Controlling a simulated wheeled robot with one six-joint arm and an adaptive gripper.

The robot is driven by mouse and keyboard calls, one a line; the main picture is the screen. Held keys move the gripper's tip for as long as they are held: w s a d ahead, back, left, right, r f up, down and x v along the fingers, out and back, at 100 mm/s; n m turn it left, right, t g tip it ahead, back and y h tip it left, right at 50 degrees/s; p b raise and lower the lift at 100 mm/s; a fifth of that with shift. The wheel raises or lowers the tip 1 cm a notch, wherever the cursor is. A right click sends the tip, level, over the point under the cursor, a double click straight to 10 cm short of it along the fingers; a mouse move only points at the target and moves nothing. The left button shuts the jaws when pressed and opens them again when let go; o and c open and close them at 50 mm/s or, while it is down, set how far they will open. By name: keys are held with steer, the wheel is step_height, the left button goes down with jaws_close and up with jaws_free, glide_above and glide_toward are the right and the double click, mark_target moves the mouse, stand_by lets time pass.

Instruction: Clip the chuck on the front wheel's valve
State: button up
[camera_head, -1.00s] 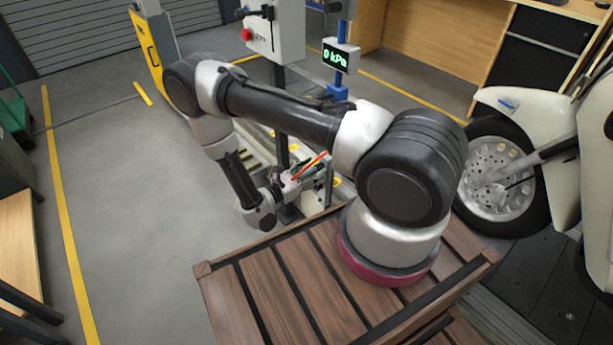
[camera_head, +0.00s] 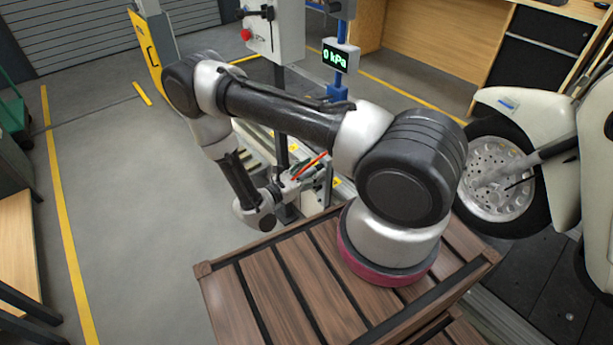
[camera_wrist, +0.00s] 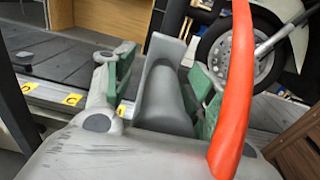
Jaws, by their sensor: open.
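The front wheel (camera_head: 497,178), a black tyre on a silver rim, stands at the right in the head view and shows at the upper right of the wrist view (camera_wrist: 228,55). Its valve is too small to make out. My gripper (camera_wrist: 163,80) is open, its green-padded fingers on either side of a grey, trough-like piece (camera_wrist: 165,98). I cannot tell whether this piece is the chuck or its holder. An orange-red hose (camera_wrist: 236,85) rises close to the camera, right of the fingers; it shows as a thin strip in the head view (camera_head: 312,164).
A post with a display reading 0 kPa (camera_head: 341,56) and a grey control box (camera_head: 275,28) stand behind my arm. A white vehicle body (camera_head: 525,112) surrounds the wheel. A brown slatted platform (camera_head: 265,285) lies under my arm's base. Open floor lies left.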

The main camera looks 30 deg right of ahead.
steer(key=shift+s+d+g, duration=0.3)
steer(key=shift+s+d, duration=0.15)
steer(key=shift+d, duration=0.05)
steer(key=shift+c, duration=0.2)
jaws_close()
steer(key=shift+o, duration=2)
jaws_free()
steer(key=shift+f, duration=0.1)
steer(key=s+a, duration=0.1)
steer(key=a, duration=1.1)
steer(key=shift+s+a, duration=0.35)
